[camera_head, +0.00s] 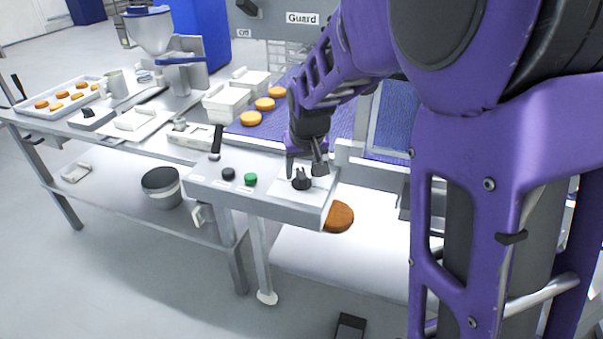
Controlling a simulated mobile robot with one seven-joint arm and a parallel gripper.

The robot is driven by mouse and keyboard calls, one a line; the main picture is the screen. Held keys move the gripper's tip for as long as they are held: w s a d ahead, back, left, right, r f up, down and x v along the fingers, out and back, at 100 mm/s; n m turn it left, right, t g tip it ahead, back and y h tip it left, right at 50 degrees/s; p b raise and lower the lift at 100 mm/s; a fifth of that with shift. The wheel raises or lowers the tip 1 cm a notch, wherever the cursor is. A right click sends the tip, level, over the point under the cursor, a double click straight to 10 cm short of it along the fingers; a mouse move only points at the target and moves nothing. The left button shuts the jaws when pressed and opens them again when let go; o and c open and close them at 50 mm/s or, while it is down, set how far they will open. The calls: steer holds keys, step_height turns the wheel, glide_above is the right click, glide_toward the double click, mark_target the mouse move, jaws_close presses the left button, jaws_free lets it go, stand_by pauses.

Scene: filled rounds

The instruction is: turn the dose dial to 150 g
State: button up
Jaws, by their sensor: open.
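The dose dial (302,181) is a small black knob on a white plate, at the right end of the grey control panel (290,209). I cannot read its scale or which value it points to. My gripper (306,167) is open just above the dial, pointing down, with its fingers close to the knob's sides. I cannot tell whether the fingers touch it. My purple arm comes in from the upper right and hides what lies behind it.
A black button (228,174), a green button (251,179) and a black lever (216,141) sit left of the dial. Orange rounds (265,104) lie on the blue belt behind. One round (339,217) lies right of the panel. A tray of rounds (50,112) stands far left.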

steer(key=shift+f, duration=0.15)
jaws_close()
